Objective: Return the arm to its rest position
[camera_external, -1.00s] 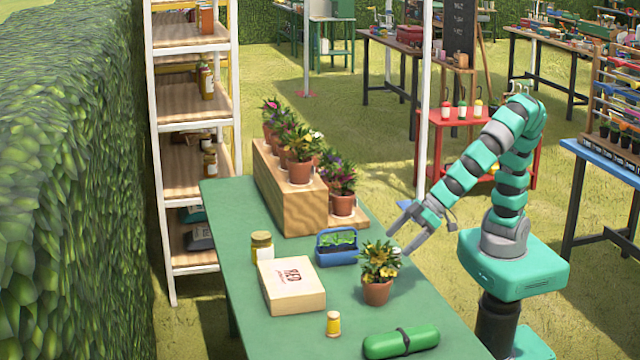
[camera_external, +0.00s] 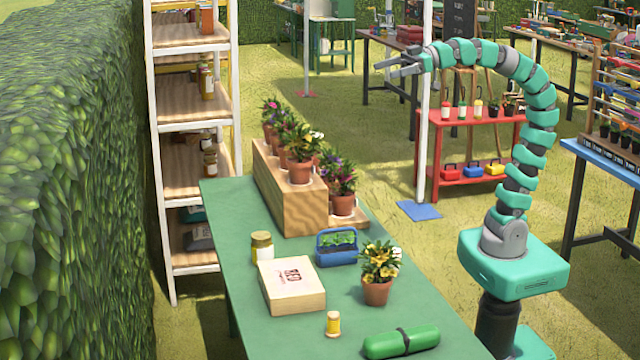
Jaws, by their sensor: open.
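My arm (camera_external: 535,130) rises upright from its teal base at the right and curves over at the top toward the left. My gripper (camera_external: 384,69) is at the arm's end, high above the far right side of the green table (camera_external: 225,205). Its two fingers point left and stand apart with nothing between them. A potted plant with yellow flowers (camera_external: 378,285) stands upright on the table, well below the gripper and apart from it.
A white box (camera_external: 291,286), a jar (camera_external: 262,246), a blue basket (camera_external: 337,252), a small yellow bottle (camera_external: 333,324) and a green case (camera_external: 401,342) are on the table. A wooden stepped stand (camera_external: 290,200) holds several potted flowers. A white pole (camera_external: 422,140) stands close to the gripper.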

